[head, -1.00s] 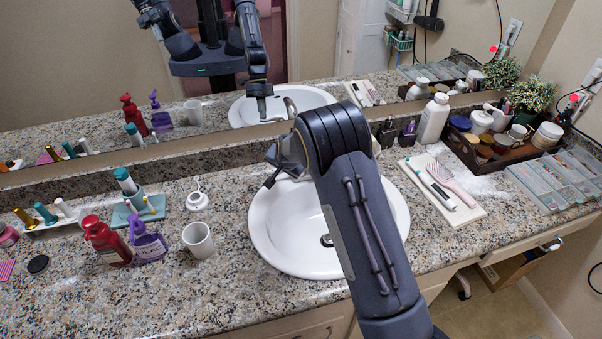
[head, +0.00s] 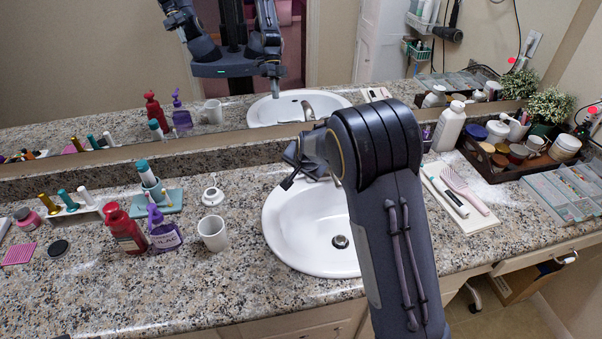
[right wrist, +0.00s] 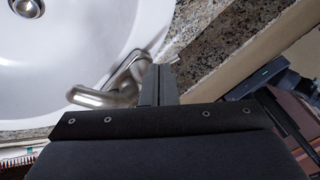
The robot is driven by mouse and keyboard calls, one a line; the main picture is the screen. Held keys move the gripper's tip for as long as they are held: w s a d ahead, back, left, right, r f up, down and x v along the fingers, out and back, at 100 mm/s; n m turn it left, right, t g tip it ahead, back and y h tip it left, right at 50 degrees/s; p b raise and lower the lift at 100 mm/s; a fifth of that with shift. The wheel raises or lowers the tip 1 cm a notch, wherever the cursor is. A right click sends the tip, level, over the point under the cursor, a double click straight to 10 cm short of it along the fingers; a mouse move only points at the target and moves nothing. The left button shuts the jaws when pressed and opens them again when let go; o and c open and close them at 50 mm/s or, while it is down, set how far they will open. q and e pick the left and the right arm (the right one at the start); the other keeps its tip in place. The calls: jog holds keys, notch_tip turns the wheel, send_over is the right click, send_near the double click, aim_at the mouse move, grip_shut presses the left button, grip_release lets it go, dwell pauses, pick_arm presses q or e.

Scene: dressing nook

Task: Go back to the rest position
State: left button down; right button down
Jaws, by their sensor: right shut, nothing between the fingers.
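My right arm reaches up from the lower right in the head view and hides part of the sink (head: 290,235). My right gripper (head: 291,180) is small and partly hidden behind its wrist, over the sink's back left. In the right wrist view its fingers (right wrist: 158,84) are shut together with nothing between them. The metal faucet (right wrist: 118,88) shows just beside and beyond the fingers, with the white basin (right wrist: 80,50) around it. I cannot tell whether the fingers touch the faucet. My left gripper is not directly in view.
Left of the sink stand a white cup (head: 213,235), a purple bottle (head: 163,236) and a red bottle (head: 123,231). At right are a brush (head: 464,190) on a white tray, a dark tray of jars (head: 513,172) and a plant (head: 550,106). The mirror reflects my body.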

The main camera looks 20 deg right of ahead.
jog(key=s+r+n+y, duration=0.2)
jog(key=s+r, duration=0.2)
jog(key=s, duration=0.7)
jog(key=s+r+n+g+y, duration=0.15)
jog(key=s+r, duration=0.35)
jog(key=s, duration=0.5)
jog(key=s+r+n+t+y, duration=0.15)
jog(key=s+r, duration=0.25)
jog(key=s, duration=0.7)
jog(key=s+a+f+n+g+h, duration=0.1)
jog(key=s+f+n, duration=0.1)
jog(key=s, duration=0.6)
jog(key=shift+a+n, duration=0.35)
jog(key=shift+n, duration=0.15)
jog(key=shift+s, duration=0.1)
